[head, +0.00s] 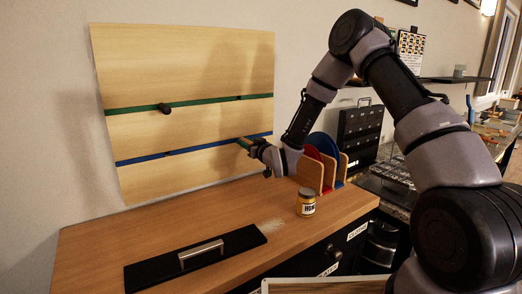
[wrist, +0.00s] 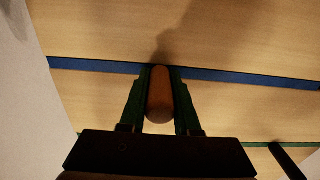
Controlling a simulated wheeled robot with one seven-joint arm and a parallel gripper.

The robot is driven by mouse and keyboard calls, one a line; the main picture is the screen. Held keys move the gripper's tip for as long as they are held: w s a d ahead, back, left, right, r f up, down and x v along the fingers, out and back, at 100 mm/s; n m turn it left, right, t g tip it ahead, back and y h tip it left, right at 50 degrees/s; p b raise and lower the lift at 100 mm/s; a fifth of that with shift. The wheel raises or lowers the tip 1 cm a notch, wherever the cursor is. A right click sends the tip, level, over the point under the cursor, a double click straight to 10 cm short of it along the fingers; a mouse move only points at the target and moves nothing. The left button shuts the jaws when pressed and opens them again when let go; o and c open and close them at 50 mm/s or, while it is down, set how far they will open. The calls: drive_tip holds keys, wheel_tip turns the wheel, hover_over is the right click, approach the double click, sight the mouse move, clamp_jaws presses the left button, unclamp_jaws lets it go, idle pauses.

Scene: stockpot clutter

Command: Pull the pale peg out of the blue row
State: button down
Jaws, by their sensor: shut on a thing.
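The wooden board (head: 190,65) stands upright against the wall, with a green row (head: 200,102) above a blue row (head: 150,158). The pale peg (wrist: 160,100) is a rounded wooden pin that looks brown in shadow. My gripper (head: 243,143) is at the right part of the blue row. In the wrist view my gripper (wrist: 160,80) has its green fingers on both sides of the peg, shut on it. The peg's far end meets the blue row (wrist: 100,67); whether it sits inside a hole is hidden. The head view does not show the peg clearly.
A dark peg (head: 164,108) sticks out of the green row. On the counter (head: 95,240) are a black plate with a handle (head: 200,252), a labelled jar (head: 306,202) and upright boards in a rack (head: 312,174). The counter below the board is mostly clear.

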drive_tip(key=shift+v, duration=2.8)
